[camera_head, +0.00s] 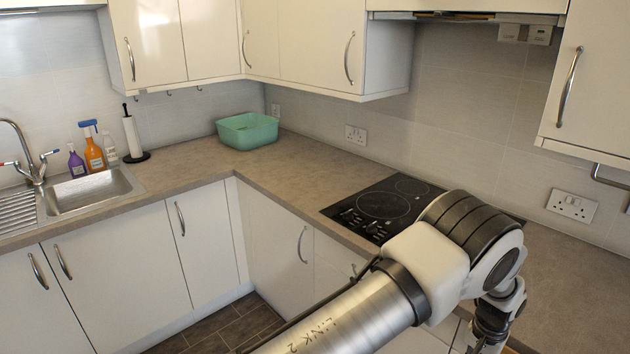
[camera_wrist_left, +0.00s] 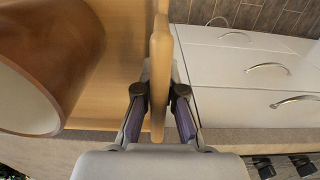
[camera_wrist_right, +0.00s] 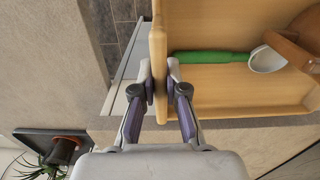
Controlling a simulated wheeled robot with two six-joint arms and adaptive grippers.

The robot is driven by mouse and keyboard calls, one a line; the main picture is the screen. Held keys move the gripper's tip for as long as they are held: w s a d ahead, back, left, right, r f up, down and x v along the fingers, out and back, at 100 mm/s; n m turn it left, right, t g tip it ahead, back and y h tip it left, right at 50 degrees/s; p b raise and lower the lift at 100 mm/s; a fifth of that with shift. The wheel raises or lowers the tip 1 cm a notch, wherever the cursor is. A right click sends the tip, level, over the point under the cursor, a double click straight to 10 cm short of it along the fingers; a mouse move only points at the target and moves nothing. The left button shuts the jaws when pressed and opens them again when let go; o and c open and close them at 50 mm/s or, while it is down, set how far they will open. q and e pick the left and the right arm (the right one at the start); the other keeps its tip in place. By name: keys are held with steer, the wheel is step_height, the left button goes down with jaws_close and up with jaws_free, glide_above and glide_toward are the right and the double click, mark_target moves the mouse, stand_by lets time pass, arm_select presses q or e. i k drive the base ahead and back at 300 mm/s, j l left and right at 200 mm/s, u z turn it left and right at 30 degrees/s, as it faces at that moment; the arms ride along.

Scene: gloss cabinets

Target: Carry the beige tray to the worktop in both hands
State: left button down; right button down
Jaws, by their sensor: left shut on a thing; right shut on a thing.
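The beige tray shows in both wrist views, its wall in the left wrist view (camera_wrist_left: 160,60) and in the right wrist view (camera_wrist_right: 158,50). My left gripper (camera_wrist_left: 159,96) is shut on one wall, with a finger on each side. My right gripper (camera_wrist_right: 160,92) is shut on another part of the wall in the same way. A large brown rounded vessel (camera_wrist_left: 75,50) with a pale inside lies in the tray. A green-handled utensil (camera_wrist_right: 210,57) with a pale head also lies in it. The tray and gripper jaws are out of the head view. The worktop (camera_head: 190,167) runs along both walls.
The black hob (camera_head: 385,205) is set in the right-hand worktop, partly behind my arm. A teal basin (camera_head: 247,130) stands in the corner. The sink (camera_head: 95,187), spray bottles (camera_head: 93,152) and paper-roll holder (camera_head: 132,137) are at left. Clear worktop lies between basin and hob.

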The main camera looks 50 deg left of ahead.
mark_target(181, 171)
steer(key=u, duration=1.15)
steer(key=i+j+u, duration=0.1)
steer(key=u, duration=0.35)
steer(key=i+u, duration=0.25)
steer(key=u, duration=0.2)
steer(key=i+u, duration=0.2)
steer(key=u, duration=0.25)
steer(key=i+l, duration=0.2)
steer(key=i, duration=0.3)
steer(key=i+l, duration=0.2)
steer(key=i, duration=0.3)
steer(key=i+l, duration=0.2)
steer(key=i, duration=1.7)
